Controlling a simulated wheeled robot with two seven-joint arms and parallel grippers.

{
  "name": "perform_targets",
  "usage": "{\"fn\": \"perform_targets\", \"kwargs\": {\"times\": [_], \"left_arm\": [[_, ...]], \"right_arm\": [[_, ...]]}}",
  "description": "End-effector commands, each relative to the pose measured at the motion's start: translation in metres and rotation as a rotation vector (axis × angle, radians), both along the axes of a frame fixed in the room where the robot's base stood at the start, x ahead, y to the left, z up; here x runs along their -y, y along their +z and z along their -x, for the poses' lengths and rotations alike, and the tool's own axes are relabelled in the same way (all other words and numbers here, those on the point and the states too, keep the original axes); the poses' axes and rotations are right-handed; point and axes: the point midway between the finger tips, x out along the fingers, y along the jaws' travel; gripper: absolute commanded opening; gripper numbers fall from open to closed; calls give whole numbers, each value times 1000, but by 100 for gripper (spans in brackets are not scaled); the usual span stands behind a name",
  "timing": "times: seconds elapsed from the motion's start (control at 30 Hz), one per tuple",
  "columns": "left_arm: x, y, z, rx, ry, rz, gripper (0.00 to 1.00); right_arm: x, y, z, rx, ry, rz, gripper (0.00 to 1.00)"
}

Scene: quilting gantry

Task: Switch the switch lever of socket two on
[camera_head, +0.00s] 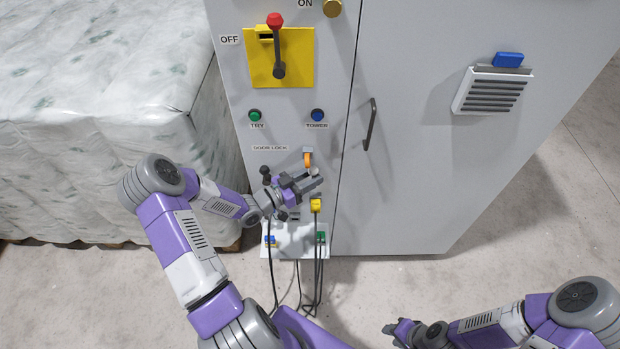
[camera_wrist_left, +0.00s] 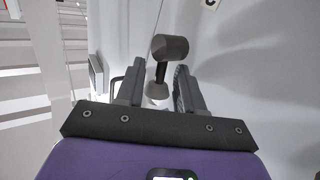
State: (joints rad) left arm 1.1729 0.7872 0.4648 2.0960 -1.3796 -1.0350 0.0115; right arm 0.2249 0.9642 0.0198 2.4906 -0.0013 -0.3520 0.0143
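A small switch lever with a dark cylindrical head (camera_wrist_left: 170,47) on a thin stem stands out from the panel in the left wrist view. My left gripper (camera_wrist_left: 158,88) is open, with one finger on each side of the stem and visible gaps. In the head view my left gripper (camera_head: 308,182) is at the lower panel and hides part of it. A similar dark-headed lever (camera_head: 265,170) stands to its left. Socket labels cannot be read, so I cannot tell which socket each lever belongs to. My right gripper (camera_head: 393,329) is away from the panel, low over the floor; its opening is unclear.
A yellow plug (camera_head: 316,205) and an orange door-lock part (camera_head: 307,159) are close to my left gripper. Black cables (camera_head: 318,275) hang below the panel. A red-tipped main lever (camera_head: 277,50) is above. A wrapped bale (camera_head: 100,90) stands left; a door handle (camera_head: 370,125) is right.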

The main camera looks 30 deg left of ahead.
Motion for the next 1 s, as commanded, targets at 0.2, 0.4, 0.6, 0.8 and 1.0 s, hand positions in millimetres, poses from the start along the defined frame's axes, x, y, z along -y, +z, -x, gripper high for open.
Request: {"fn": "perform_targets", "kwargs": {"times": [0.2,0.4,0.6,0.8,1.0], "left_arm": [[0,0,-1,-1,0,0,37],[0,0,0,-1,0,0,8],[0,2,-1,4,0,0,0],[1,6,-3,-1,0,-19,0],[5,13,-6,-67,-2,-136,0]], "right_arm": [[0,0,0,0,0,0,37],[0,0,0,0,0,0,37],[0,0,0,0,0,0,37],[0,4,0,0,0,0,37],[0,19,0,0,0,0,37]]}}
